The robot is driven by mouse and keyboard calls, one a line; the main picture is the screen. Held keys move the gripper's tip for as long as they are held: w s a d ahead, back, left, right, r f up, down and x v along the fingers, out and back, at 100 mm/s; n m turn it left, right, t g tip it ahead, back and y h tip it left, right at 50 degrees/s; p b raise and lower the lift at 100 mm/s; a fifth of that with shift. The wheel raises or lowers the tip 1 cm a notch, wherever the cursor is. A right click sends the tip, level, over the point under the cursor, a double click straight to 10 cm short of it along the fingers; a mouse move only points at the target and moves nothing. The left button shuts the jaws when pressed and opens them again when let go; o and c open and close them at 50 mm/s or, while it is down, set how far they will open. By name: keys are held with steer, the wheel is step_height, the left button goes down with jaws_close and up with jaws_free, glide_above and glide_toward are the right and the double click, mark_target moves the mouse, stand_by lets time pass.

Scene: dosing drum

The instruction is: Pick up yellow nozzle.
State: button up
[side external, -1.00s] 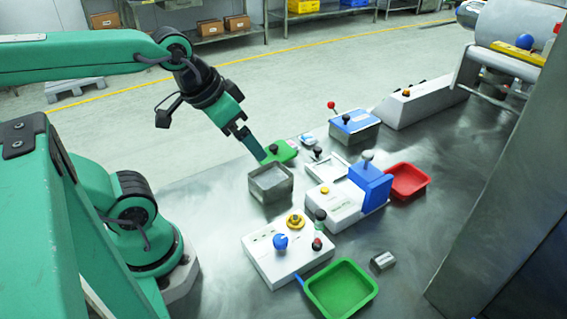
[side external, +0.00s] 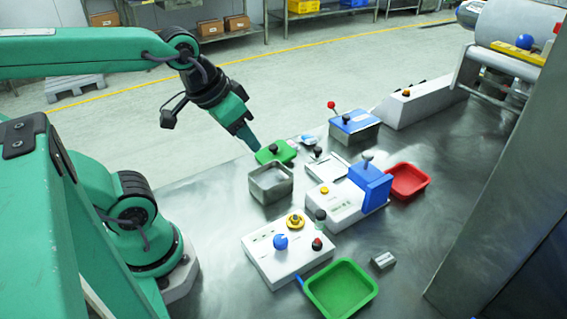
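No part clearly reads as a yellow nozzle. A yellow ring-shaped piece (side external: 295,221) sits at the back of the white panel box (side external: 268,262) in front. A smaller yellow-orange knob (side external: 324,189) is on the white unit (side external: 338,208) behind it. A yellow bar (side external: 525,46) lies by the drum at the upper right. My gripper (side external: 254,144) points down and right, above and behind the open metal bin (side external: 270,193), near the green lid (side external: 280,152) with its black knob. One finger hides the other, so I cannot tell whether it is open. I see nothing held.
A blue block (side external: 370,186) and a red tray (side external: 408,182) stand right of the white unit. A green tray (side external: 341,289) and a small metal block (side external: 383,261) are at the front. A blue box (side external: 354,122) with a red-tipped lever is behind. Bare tabletop lies left of the bin.

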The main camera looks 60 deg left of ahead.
steer(key=w+d+f+n+g, duration=0.3)
steer(key=w+f+n, duration=0.2)
steer(key=n+g, duration=0.2)
steer(key=n, duration=0.2)
glide_above(295, 214)
steer(key=shift+w+f, duration=0.1)
steer(key=shift+f, duration=3.3)
steer(key=shift+f, duration=1.3)
steer(key=shift+f, duration=0.1)
steer(key=shift+f, duration=2.5)
steer(key=shift+c, duration=0.2)
jaws_close()
